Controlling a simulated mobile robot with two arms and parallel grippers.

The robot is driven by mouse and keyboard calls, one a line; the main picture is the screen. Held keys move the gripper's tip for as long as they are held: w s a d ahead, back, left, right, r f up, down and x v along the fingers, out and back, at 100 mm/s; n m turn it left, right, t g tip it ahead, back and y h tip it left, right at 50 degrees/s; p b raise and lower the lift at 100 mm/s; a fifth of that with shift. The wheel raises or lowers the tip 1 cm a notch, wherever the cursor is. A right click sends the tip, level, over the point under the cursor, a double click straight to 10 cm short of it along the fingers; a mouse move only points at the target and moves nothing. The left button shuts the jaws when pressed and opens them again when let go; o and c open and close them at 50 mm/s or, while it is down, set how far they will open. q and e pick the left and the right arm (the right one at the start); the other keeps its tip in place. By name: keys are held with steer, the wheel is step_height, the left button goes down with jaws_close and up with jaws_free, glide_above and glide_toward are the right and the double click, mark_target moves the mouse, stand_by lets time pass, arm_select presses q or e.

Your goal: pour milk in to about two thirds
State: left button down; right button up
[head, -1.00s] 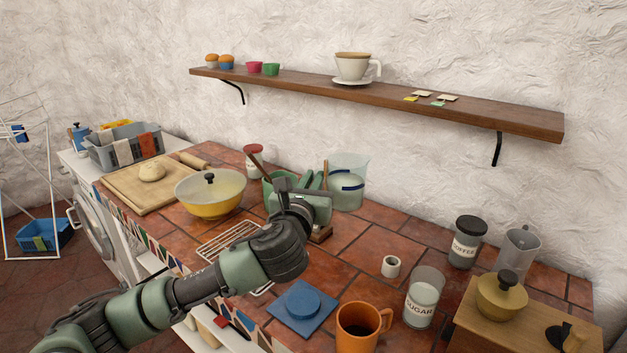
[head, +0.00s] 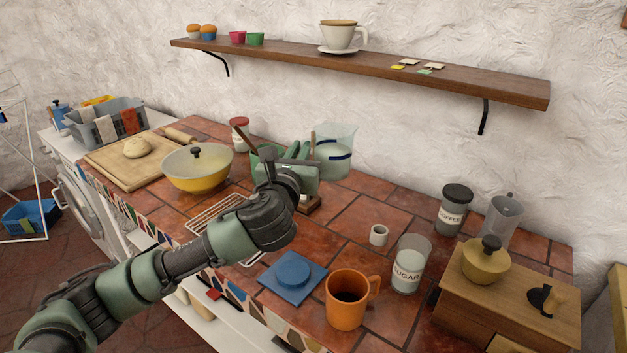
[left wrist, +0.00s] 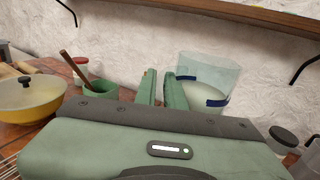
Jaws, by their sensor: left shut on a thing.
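A clear jug (head: 336,168) with a blue band and pale, milky liquid stands upright at the back of the tiled counter. It also shows in the left wrist view (left wrist: 207,78), just right of the fingers. My left gripper (head: 296,170) is shut at the jug's left side; its fingers (left wrist: 161,88) reach up to the jug's wall. The gripped part, which looks like the jug's handle, is hidden between the fingers. An orange mug (head: 345,312) with dark liquid inside stands at the counter's front. My right gripper is not in view.
A blue square piece with a round top (head: 292,274) lies left of the mug. A sugar jar (head: 408,270), small white cup (head: 379,235) and coffee jar (head: 453,212) stand nearby. A green pot (left wrist: 101,94) and yellow bowl (head: 197,178) are left of the gripper. A shelf (head: 380,72) runs above.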

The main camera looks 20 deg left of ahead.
arm_select(q)
steer(key=shift+r, duration=0.1)
steer(key=s+a+f+m+h+b, duration=0.1)
steer(key=s+a+f+h+b, duration=0.1)
steer(key=s+a+f+b, duration=0.45)
steer(key=s+d+f+m+g+h+b, duration=0.1)
steer(key=s+d+m+h, duration=0.4)
steer(key=s, duration=0.7)
steer(key=shift+s+d+f+h+b, duration=0.4)
steer(key=shift+d+f+h+b, duration=0.15)
steer(key=shift+h, duration=0.55)
